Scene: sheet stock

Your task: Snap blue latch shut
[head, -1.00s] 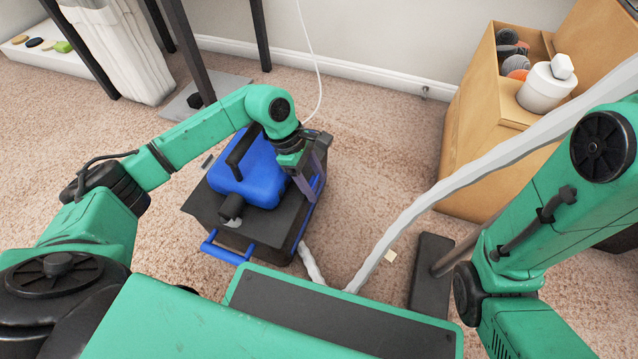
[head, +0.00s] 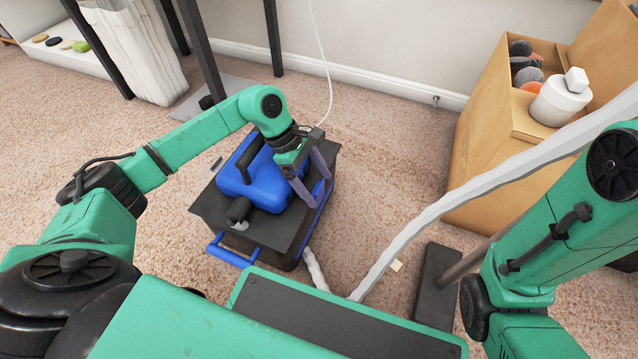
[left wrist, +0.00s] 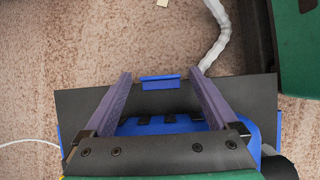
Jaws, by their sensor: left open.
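The blue latch (left wrist: 160,81) shows in the left wrist view as a small blue piece at the far edge of the dark lid (left wrist: 80,103). In the head view it is at the right side of the dark box (head: 285,258), partly hidden by my fingers. My left gripper (head: 318,190) is open over that side. In the left wrist view its two fingers (left wrist: 159,74) stand apart on either side of the latch, with nothing between them. I cannot tell whether they touch the box. My right arm shows at the right, but its gripper is out of view.
A blue case (head: 262,185) with a black handle lies on the lid. A blue handle (head: 232,254) sticks out from the box's near side. A pale hose (head: 405,225) runs right of the box. A wooden cabinet (head: 490,165) stands at the right.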

